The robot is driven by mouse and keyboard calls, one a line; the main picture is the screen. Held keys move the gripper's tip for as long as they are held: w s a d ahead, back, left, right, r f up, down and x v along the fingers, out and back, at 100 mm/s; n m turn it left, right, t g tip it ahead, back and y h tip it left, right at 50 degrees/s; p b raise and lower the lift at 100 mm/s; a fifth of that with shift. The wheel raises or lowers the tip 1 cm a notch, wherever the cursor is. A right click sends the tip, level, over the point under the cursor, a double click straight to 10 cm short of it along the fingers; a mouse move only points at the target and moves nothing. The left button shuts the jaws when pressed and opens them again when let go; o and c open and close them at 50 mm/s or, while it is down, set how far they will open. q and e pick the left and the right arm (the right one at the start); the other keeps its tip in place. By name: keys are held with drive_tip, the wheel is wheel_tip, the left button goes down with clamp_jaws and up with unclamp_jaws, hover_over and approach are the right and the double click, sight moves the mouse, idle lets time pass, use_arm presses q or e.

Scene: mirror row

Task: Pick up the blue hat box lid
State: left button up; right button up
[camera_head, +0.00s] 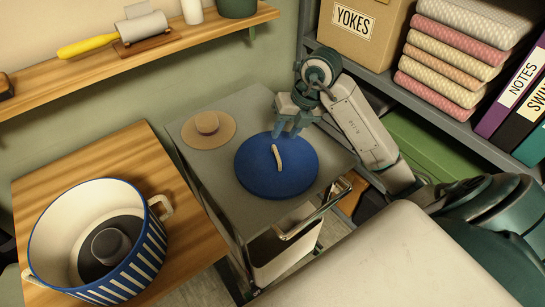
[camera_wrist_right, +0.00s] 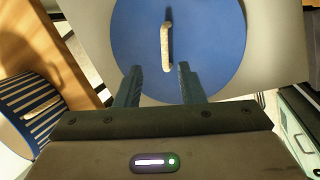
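The blue hat box lid (camera_head: 262,172) is a round blue disc with a pale strap handle (camera_head: 277,157) on top. It lies flat on a grey cart top (camera_head: 250,108). My right gripper (camera_head: 291,131) is over the lid's far edge in the head view, its fingers pointing down. In the right wrist view the gripper (camera_wrist_right: 159,80) is open, with two separate fingers and nothing between them. The lid (camera_wrist_right: 205,45) and its handle (camera_wrist_right: 167,45) lie beyond the fingertips. Whether the fingers touch the lid I cannot tell. My left gripper is not in view.
A blue-and-white striped hat box (camera_head: 140,270) with a grey hat inside stands on a wooden table (camera_head: 95,160) at left. A metal rail (camera_head: 305,215) edges the cart's front. Shelves with towels (camera_head: 455,65) stand at right.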

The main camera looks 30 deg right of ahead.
sight(277, 153)
drive_tip(key=x, duration=0.3)
drive_tip(key=shift+s+f, duration=0.1)
drive_tip(key=shift+s, duration=0.1)
drive_tip(key=p+x, duration=0.1)
drive_tip(key=x, duration=0.1)
drive_tip(key=p+x, duration=0.1)
drive_tip(key=x, duration=0.1)
drive_tip(key=shift+s+d+f, duration=0.15)
drive_tip(key=shift+s+d, duration=0.05)
drive_tip(key=shift+d, duration=0.05)
drive_tip(key=shift+w+a+f, duration=0.15)
drive_tip(key=shift+w+f, duration=0.05)
drive_tip(key=shift+f, duration=0.45)
clamp_jaws()
